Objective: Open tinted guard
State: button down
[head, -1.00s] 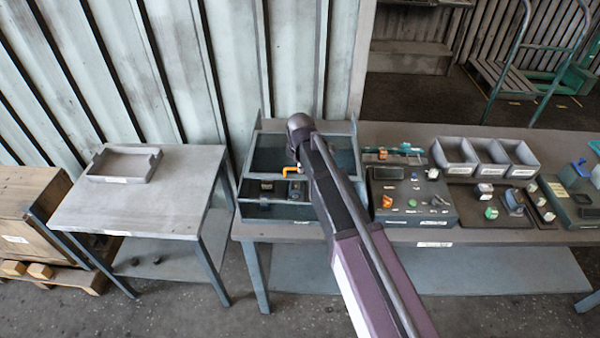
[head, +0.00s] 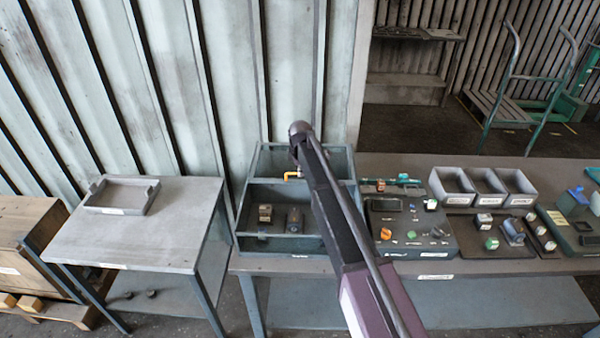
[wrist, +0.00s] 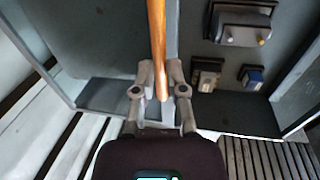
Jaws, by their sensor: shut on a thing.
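The blower housing (head: 245,220) is a blue-grey open-topped box at the left end of the long bench. An orange handle bar (head: 291,174) shows in the head view at the middle of the housing. In the wrist view the orange bar (wrist: 157,40) runs down between the fingers of my gripper (wrist: 160,92), which is shut on it. A blue-grey panel (head: 268,163) behind the handle looks like the tinted guard and seems raised; its exact angle is unclear. My arm hides part of it. Small parts (head: 265,213) inside the front compartment show plainly.
Grey bins (head: 490,187) and small parts lie farther right. A side table (head: 150,235) with a shallow tray (head: 121,194) stands left, beyond a gap. A corrugated wall is behind.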

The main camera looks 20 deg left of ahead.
jog(key=c, duration=0.7)
grip_release()
jog(key=shift+s, duration=0.15)
jog(key=s+d, duration=0.4)
jog(key=s, duration=1.3)
notch_tip(320, 180, up, 14)
jog(key=s+p, duration=0.3)
jog(key=p, duration=1.1)
jog(key=shift+s+d+f+m+g+b, duration=0.15)
jog(key=shift+s+d+f+m+b, duration=0.75)
jog(key=shift+d+f+b, duration=1.4)
jog(key=shift+s+d+f+m+g+b, duration=0.1)
jog(key=shift+s+d+f+m+b, duration=0.25)
jog(key=shift+d+f+m+b, duration=1.55)
jog(key=shift+s+d+f+m+g+b, duration=0.15)
jog(key=shift+s+d+f+m+b, duration=0.55)
jog(key=shift+d+f+b, duration=2)
jog(key=shift+d+r+p, duration=0.25)
jog(key=shift+p, duration=0.15)
